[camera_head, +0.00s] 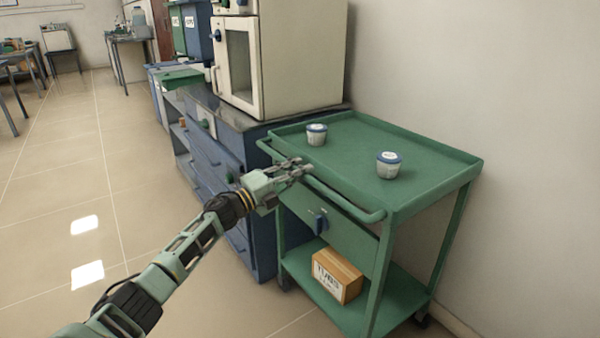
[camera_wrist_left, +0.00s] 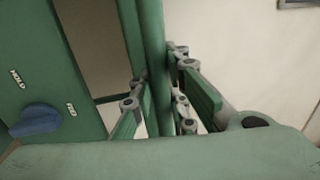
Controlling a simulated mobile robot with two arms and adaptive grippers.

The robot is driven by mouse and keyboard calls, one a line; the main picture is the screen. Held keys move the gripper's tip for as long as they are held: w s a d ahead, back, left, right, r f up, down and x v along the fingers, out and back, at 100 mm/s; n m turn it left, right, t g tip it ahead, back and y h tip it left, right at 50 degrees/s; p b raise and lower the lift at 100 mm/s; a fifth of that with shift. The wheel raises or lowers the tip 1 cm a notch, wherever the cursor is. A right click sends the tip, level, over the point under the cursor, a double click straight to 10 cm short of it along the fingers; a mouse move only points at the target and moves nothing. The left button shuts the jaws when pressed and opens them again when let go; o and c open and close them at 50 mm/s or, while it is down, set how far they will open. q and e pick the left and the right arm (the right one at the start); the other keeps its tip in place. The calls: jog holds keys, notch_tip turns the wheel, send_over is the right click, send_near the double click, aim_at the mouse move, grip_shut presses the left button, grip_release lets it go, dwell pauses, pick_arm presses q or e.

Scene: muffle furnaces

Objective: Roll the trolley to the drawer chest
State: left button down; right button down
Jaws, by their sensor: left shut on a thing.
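The green trolley (camera_head: 350,155) stands in the right half of the head view, against the right wall, with a push bar along its near side. My left gripper (camera_head: 298,170) is shut on that bar. In the left wrist view the fingers (camera_wrist_left: 160,105) lie on both sides of the green bar (camera_wrist_left: 155,60). The blue drawer chest (camera_head: 215,165) stands just behind the trolley's left end; the trolley's far end is close to it, but I cannot tell if they touch. My right gripper is in neither view.
Two lidded tubs (camera_head: 317,134) and (camera_head: 389,164) stand on the trolley's top. A cardboard box (camera_head: 337,275) lies on its lower shelf. A cream furnace (camera_head: 285,60) stands on the chest. Open tiled floor (camera_head: 70,200) lies to the left.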

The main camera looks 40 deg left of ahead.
pick_arm(q)
jog(key=shift+a+f, duration=0.15)
jog(key=shift+a, duration=0.1)
jog(key=c, duration=1.7)
grip_release()
jog(key=shift+s+a, duration=0.1)
jog(key=shift+a, duration=0.1)
jog(key=shift+d, duration=0.15)
jog(key=v, duration=1.2)
jog(key=shift+d, duration=0.1)
